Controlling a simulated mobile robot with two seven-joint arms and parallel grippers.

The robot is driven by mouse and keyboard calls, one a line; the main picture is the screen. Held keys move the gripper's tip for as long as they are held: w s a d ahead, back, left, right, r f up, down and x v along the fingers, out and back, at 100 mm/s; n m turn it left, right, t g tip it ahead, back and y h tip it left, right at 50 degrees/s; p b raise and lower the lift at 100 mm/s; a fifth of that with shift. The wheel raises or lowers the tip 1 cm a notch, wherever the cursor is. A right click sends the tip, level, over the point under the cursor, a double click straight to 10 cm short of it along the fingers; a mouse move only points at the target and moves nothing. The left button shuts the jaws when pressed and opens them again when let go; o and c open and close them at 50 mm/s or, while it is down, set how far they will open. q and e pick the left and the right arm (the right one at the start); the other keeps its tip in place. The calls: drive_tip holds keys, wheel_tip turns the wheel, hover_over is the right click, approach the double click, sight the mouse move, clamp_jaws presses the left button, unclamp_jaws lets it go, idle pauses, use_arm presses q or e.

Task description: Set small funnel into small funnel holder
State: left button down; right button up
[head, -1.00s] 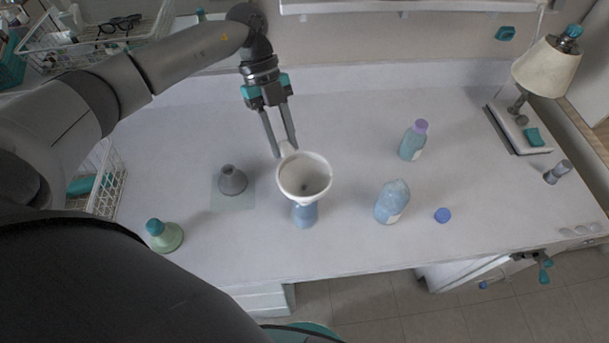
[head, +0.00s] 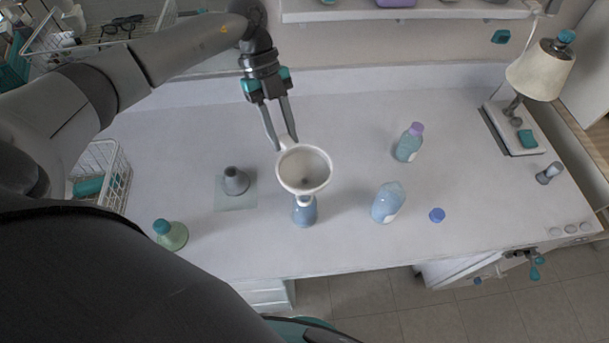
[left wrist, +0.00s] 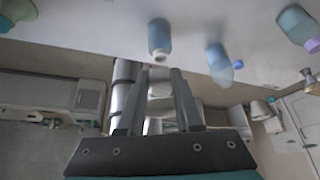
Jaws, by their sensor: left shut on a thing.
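A white funnel (head: 304,169) hangs over the table in the head view, wide mouth up. My left gripper (head: 287,143) is shut on the handle at its rim. The funnel's spout points down toward a blue bottle (head: 304,214), overlapping its top in this view; I cannot tell whether they touch. A grey cone-shaped piece (head: 235,182) stands on a thin square plate (head: 236,202) left of the funnel; it may be the small funnel holder. In the left wrist view the gripper fingers (left wrist: 160,75) show, with a blue bottle (left wrist: 160,38) beyond them. My right gripper is not in view.
A blue bottle (head: 388,203), a blue cap (head: 437,215) and a purple-capped bottle (head: 409,143) stand to the right. A green flask (head: 171,235) stands front left. A lamp (head: 541,72) is at the far right.

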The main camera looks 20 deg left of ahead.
use_arm(q)
drive_tip(key=shift+r+p, duration=1.7)
drive_tip(key=shift+r, duration=0.2)
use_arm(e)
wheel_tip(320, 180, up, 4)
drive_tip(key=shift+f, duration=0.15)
use_arm(q)
drive_tip(key=shift+f, duration=0.1)
